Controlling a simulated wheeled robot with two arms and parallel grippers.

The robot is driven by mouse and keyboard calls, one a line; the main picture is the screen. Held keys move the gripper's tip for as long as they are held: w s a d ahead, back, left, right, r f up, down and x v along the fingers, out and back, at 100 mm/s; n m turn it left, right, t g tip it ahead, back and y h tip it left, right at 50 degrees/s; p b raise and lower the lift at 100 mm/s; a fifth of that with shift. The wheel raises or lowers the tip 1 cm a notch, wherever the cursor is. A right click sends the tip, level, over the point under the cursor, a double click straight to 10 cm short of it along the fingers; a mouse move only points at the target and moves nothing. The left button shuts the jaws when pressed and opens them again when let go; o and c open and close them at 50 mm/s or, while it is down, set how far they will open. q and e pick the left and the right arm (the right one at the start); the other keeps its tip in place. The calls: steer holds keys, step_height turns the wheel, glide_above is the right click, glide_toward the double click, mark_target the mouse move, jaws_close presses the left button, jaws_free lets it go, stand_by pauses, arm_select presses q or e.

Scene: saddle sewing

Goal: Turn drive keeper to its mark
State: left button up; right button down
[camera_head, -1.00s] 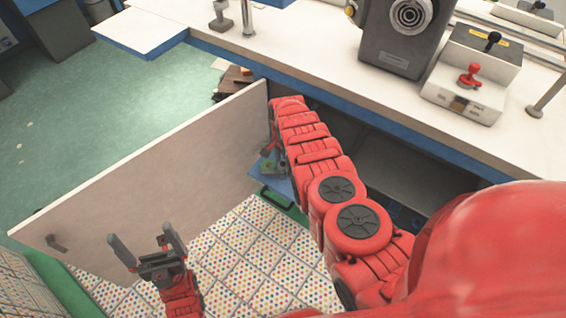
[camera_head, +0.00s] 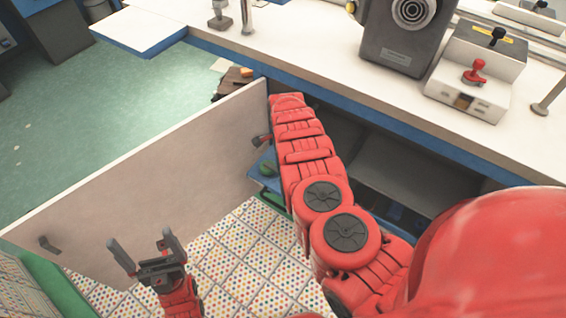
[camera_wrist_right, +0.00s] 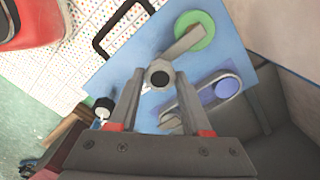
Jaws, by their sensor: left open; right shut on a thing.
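In the right wrist view my right gripper (camera_wrist_right: 160,77) is shut on a dark round knob (camera_wrist_right: 160,74). The knob sits at the lower end of a grey bar, likely the drive keeper (camera_wrist_right: 184,43). The bar's upper end lies over a green disc (camera_wrist_right: 207,28) on a blue panel (camera_wrist_right: 236,55). I cannot tell which part is the mark. In the head view the right gripper is hidden by my arm, with the panel's edge and some green beside it. My left gripper (camera_head: 140,243) is open and empty, in front of the white door.
The white door (camera_head: 150,170) stands open left of my right arm. A belt-like loop with a purple-blue disc (camera_wrist_right: 227,88) lies on the panel, right of the gripper. A black handle (camera_wrist_right: 104,36) is at the panel's edge. The worktop (camera_head: 330,50) overhangs the open cabinet.

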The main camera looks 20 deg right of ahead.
stand_by(0.3)
steer(key=shift+c, duration=1.7)
jaws_free()
steer(key=shift+r, duration=0.1)
step_height(320, 180, up, 17)
steer(key=p, duration=0.2)
